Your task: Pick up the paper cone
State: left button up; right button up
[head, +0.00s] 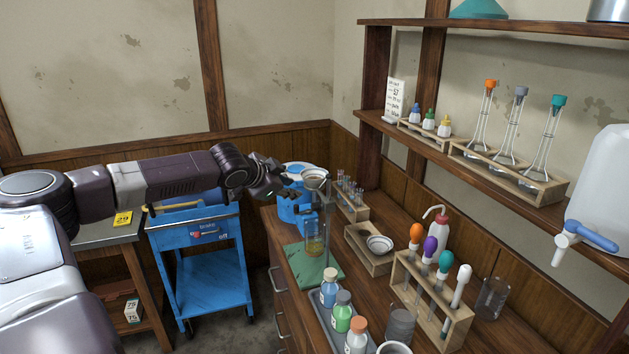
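A small pale cone-shaped piece (314,178) sits high above a glass beaker (315,246) at the far left of the wooden bench. A second pale, round-rimmed piece (379,244) rests in a low wooden holder (357,236). I cannot tell for sure which of the two is the paper cone. My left gripper (272,180) reaches in from the left and is just left of the upper cone, seemingly apart from it. Its dark fingers overlap, so their opening is unclear, and I see nothing held in them. My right gripper is not in view.
A blue device (296,208) stands behind the beaker. A green mat (317,277), a tray of capped bottles, a rack (431,306) with colored stoppers and a wash bottle (438,236) crowd the bench (513,263). A blue cart (206,270) stands left. Shelves hang at right.

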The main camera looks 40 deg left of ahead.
aim_at(314, 182)
pick_arm(q)
jog(key=d+r+m, duration=0.1)
jog(key=d+r, duration=0.5)
jog(key=shift+h, duration=0.3)
jog(key=shift+w+r+p+x, duration=0.15)
jog(key=shift+p+x, duration=0.1)
jog(key=shift+x, duration=1.65)
jog(key=shift+w+r+p+x, duration=0.15)
jog(key=shift+p+x, duration=0.1)
jog(key=shift+x, duration=1.6)
jog(key=shift+s+a, duration=0.1)
jog(key=shift+a, duration=0.05)
grip_shut()
